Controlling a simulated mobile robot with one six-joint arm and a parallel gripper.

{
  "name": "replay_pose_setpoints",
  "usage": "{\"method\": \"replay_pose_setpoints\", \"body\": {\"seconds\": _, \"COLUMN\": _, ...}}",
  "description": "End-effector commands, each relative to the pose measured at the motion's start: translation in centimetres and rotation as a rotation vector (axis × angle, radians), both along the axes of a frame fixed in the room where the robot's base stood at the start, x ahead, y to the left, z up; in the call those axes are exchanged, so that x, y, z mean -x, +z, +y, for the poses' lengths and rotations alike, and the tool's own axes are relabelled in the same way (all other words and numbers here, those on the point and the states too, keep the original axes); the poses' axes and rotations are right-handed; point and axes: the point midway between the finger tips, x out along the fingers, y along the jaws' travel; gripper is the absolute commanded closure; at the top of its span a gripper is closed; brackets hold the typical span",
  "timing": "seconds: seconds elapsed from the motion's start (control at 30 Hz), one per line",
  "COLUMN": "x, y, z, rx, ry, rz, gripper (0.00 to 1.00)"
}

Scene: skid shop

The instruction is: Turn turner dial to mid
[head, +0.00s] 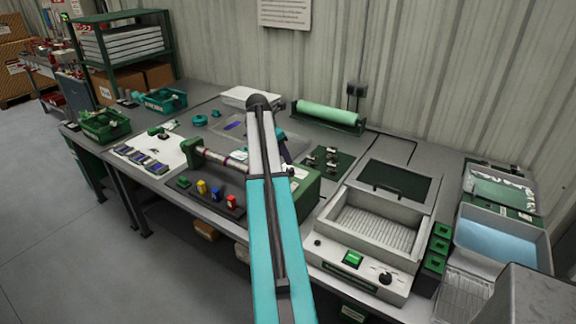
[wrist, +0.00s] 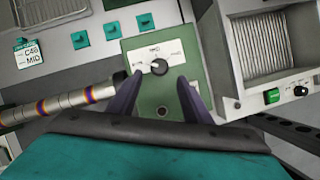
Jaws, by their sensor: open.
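The turner dial (wrist: 158,67) is a small black knob on a pale label plate with marks around it, on the green end housing (wrist: 148,88) of the turner. The marks are too small to read, and I cannot tell where the knob points. My gripper (wrist: 160,79) is open, its two dark fingers on either side of the lower part of the dial plate, with nothing between them. I cannot tell whether they touch the housing. In the head view the turner's green housing (head: 303,190) is partly covered by my arm, which hides the dial and most of the gripper.
The turner's banded metal tube (wrist: 62,102) runs left from the housing. A card reading "C46 MID" (wrist: 30,53) lies at upper left. A heater-like unit with a black knob (head: 385,278) and green switch stands to the right. Colored blocks (head: 202,187) sit in front of the tube.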

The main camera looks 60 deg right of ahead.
Motion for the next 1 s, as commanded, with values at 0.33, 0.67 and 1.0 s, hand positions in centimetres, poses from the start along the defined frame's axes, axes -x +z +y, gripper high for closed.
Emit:
{"method": "replay_pose_setpoints", "body": {"seconds": 0.33, "x": 0.6, "y": -3.7, "z": -1.3, "rx": -0.001, "ry": 0.001, "rz": 0.001, "gripper": 0.55}}
{"method": "replay_pose_setpoints", "body": {"seconds": 0.67, "x": 1.0, "y": -6.2, "z": -2.3, "rx": -0.001, "ry": 0.001, "rz": 0.0, "gripper": 0.55}}
{"method": "replay_pose_setpoints", "body": {"seconds": 1.0, "x": 1.0, "y": -6.7, "z": -2.4, "rx": 0.0, "ry": 0.001, "rz": 0.0, "gripper": 0.55}}
